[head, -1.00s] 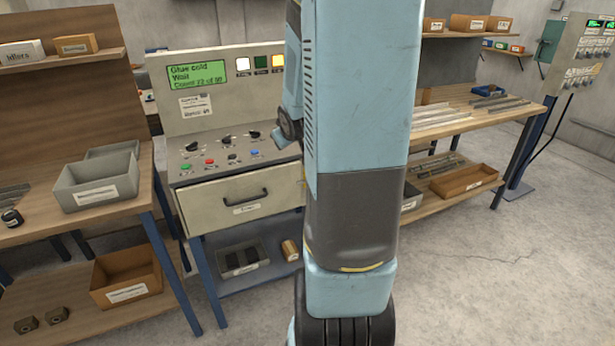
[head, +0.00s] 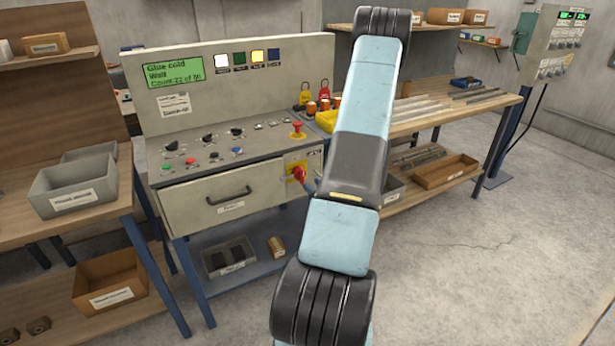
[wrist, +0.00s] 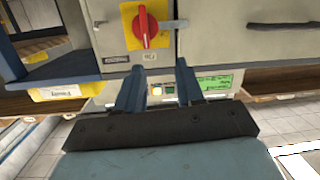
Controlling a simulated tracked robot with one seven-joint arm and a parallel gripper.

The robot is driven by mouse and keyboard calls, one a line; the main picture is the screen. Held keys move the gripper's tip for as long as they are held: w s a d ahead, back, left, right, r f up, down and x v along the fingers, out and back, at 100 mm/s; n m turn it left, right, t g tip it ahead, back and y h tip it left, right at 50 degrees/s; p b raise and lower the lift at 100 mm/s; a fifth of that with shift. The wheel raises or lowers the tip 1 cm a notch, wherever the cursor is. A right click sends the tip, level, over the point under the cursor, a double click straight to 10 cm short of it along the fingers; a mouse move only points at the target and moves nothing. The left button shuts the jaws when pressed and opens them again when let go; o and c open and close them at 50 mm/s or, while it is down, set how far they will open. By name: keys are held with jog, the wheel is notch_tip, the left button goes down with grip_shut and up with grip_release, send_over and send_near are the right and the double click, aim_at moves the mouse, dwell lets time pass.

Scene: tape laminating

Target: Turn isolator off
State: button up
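The isolator is a red rotary handle on a yellow plate (head: 299,172), on the right front of the grey console beside the drawer. In the wrist view the red handle (wrist: 146,27) stands vertical in the picture, with small labels by the plate. My gripper (wrist: 159,66) is open, its two blue fingers apart with nothing between them. In that picture the fingertips lie just below the isolator; they appear apart from it. In the head view my arm hides most of the gripper, and the handle shows just left of the arm.
A red emergency button (head: 297,130) sits above the isolator on the console top. The drawer handle (head: 229,196) sticks out to the left. The floor at right is clear.

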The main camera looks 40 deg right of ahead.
jog(key=m+t+h, duration=0.1)
jog(key=m+t, duration=0.1)
send_near(303, 174)
jog(key=x, duration=0.8)
jog(key=shift+w+d, duration=0.15)
jog(key=shift+w, duration=0.1)
dwell(0.3)
grip_shut()
jog(key=shift+g+h, duration=0.3)
dwell(0.9)
